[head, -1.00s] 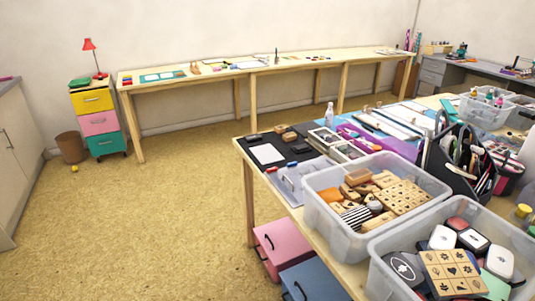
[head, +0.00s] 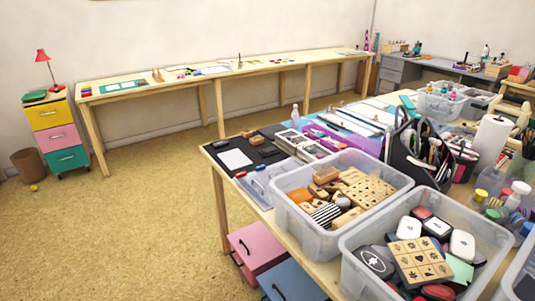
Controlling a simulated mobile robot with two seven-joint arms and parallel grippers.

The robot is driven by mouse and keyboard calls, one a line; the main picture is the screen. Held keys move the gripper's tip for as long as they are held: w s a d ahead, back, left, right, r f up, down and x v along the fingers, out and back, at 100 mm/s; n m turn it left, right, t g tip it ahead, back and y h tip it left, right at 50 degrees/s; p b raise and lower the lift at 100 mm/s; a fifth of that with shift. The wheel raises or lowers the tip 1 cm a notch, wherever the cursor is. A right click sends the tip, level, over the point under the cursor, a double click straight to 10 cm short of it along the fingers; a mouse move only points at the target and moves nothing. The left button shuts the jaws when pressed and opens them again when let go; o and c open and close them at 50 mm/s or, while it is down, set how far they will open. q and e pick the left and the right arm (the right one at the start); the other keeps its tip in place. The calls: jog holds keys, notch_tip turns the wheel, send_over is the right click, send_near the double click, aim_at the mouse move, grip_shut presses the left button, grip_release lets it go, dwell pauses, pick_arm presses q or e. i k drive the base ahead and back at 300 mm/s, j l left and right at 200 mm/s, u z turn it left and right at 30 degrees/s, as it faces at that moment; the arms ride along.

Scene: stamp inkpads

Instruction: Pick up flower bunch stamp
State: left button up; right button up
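Neither of my grippers shows in the head view. A clear plastic bin (head: 305,238) near the table's front edge holds several wooden stamps, among them a large block (head: 368,189) with rows of dark marks. Two small wooden stamps (head: 255,140) lie on a black mat (head: 222,166) at the table's far left corner. I cannot tell which of these is the flower bunch stamp; the designs are too small to read. A second clear bin (head: 367,282) in front holds inkpads and a wooden block (head: 420,262) with dark symbols.
The work table (head: 214,181) carries a black tool caddy (head: 421,171), a purple box (head: 352,142), bottles and a paper roll (head: 490,141). Pink (head: 262,243) and blue drawers (head: 292,281) stand under it. The floor (head: 130,225) to the left is clear.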

aim_at(246, 134)
jog(key=i+j+u, duration=0.25)
jog(key=j, duration=0.25)
jog(key=i+j+u, duration=0.2)
jog(key=i+j, duration=0.2)
jog(key=i+j+u, duration=0.2)
jog(key=i, duration=0.25)
jog(key=i+j+u, duration=0.25)
jog(key=i, duration=0.15)
jog(key=i+j, duration=0.15)
jog(key=i, duration=1.05)
jog(key=i+z, duration=0.45)
jog(key=i+j+z, duration=0.15)
jog(key=i+z, duration=0.15)
jog(key=z, duration=0.2)
jog(key=i+z, duration=0.15)
jog(key=z, duration=0.3)
jog(key=i+j+z, duration=0.15)
jog(key=z, duration=0.25)
jog(key=i+j+z, duration=0.1)
jog(key=z, duration=0.35)
jog(key=i+j+z, duration=0.1)
jog(key=j+z, duration=0.15)
jog(key=z, duration=0.2)
jog(key=j+z, duration=0.2)
jog(key=z, duration=0.2)
jog(key=i, duration=0.05)
